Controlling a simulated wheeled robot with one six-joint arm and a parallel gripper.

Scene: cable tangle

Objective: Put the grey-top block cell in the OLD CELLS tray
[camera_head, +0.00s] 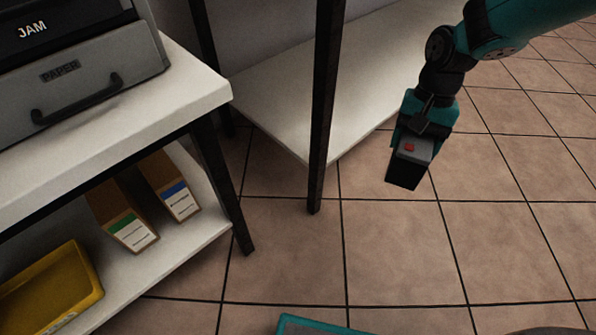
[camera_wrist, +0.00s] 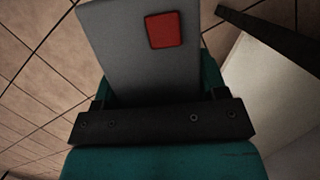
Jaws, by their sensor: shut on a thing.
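The block cell (camera_head: 406,170) has a grey top with a red square and dark sides. My gripper (camera_head: 418,137) is shut on it and holds it in the air over the tiled floor, right of the dark table leg. In the wrist view the grey top of the block cell (camera_wrist: 118,55) sticks out beyond the jaws, with the red square near its right edge. A yellow tray (camera_head: 88,292) lies on the lower shelf at the lower left, far from my gripper. Its label is cut off and too small to read, so I cannot tell if it is the OLD CELLS tray.
Two cardboard boxes, one with a green label (camera_head: 124,222) and one with a blue label (camera_head: 176,190), stand beside the tray. A grey machine marked JAM and PAPER (camera_head: 90,82) sits on the white tabletop (camera_head: 190,85) above.

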